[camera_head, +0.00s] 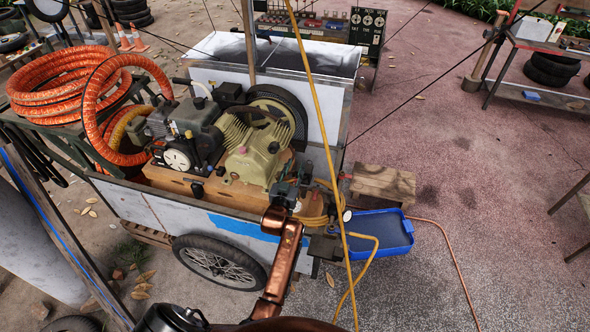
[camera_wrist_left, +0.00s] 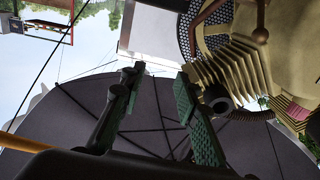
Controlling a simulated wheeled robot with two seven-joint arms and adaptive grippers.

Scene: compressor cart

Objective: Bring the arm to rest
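My left arm, copper-coloured, rises from the bottom of the head view to my left gripper (camera_head: 284,192), in front of the cart's right end, close to the beige finned compressor pump (camera_head: 254,150). In the left wrist view my left gripper (camera_wrist_left: 156,82) has its two green-padded fingers apart with nothing between them. The pump's fins (camera_wrist_left: 240,70) show to the right of the fingers there, with a dark round surface behind. I cannot tell whether the gripper touches anything on the cart. My right gripper is in neither view.
The white cart (camera_head: 160,212) carries the engine (camera_head: 183,130), orange hose (camera_head: 70,85) and a pressure gauge (camera_head: 347,215). A yellow hose (camera_head: 325,130) crosses in front. A blue tray (camera_head: 378,232) sits right of the cart. Paved ground to the right is mostly clear.

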